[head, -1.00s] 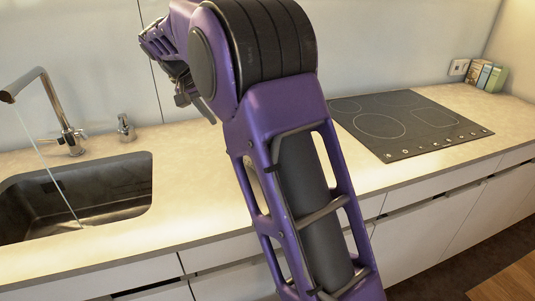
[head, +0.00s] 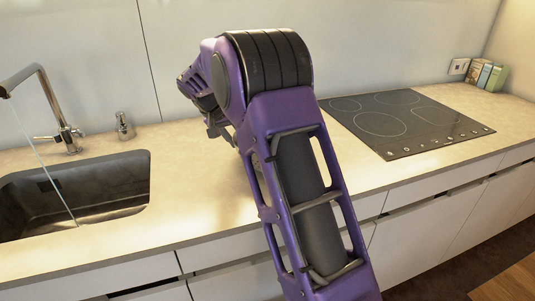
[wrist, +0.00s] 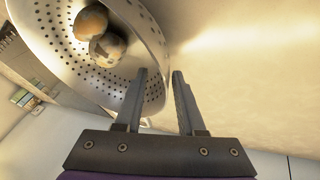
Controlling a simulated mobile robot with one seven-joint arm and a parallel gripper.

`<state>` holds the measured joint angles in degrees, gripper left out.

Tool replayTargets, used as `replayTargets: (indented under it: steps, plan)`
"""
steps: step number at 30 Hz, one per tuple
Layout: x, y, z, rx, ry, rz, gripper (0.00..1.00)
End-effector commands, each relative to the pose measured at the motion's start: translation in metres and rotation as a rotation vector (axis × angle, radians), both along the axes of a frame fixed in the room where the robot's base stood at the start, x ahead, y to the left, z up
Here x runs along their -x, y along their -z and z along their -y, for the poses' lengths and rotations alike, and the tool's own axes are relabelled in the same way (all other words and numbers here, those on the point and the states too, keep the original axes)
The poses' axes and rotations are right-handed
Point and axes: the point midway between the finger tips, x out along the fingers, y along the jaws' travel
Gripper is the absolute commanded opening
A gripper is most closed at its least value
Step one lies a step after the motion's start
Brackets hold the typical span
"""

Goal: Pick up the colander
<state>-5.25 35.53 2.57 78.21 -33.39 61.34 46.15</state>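The colander (wrist: 60,62) is a pale metal bowl with rows of small holes. It fills the upper left of the wrist view, tilted in the picture, with two mottled round items (wrist: 107,48) inside. My gripper (wrist: 159,74) is open, its two dark fingers apart. The left finger overlaps the colander's wall and the right finger lies just outside its rim, so the near edge shows between them. Whether either finger touches it, I cannot tell. In the head view my arm hides the colander and the fingertips.
The counter (head: 200,190) holds a dark sink (head: 75,190) with a running tap (head: 55,105) at left. A soap dispenser (head: 124,126) stands by the wall. A black hob (head: 405,122) is at right, with small books (head: 487,76) and a wall socket (head: 459,67) behind.

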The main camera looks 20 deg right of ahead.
Motion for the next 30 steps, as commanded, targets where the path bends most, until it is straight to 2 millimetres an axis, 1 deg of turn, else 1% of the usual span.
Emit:
replayTargets:
  steps: [5,6,8,12,30]
  plan:
    - [-0.0005,0.0007,0.0002,0.000,-0.001,0.001,0.39]
    - [-0.0004,0.0006,0.0002,0.000,-0.001,0.001,0.37]
    - [-0.0004,0.0006,0.0001,0.000,-0.001,0.001,0.26]
    - [-0.0003,0.0005,0.0001,0.000,-0.001,0.001,0.01]
    - [-0.0003,0.0002,0.0000,0.000,-0.001,0.001,0.00]
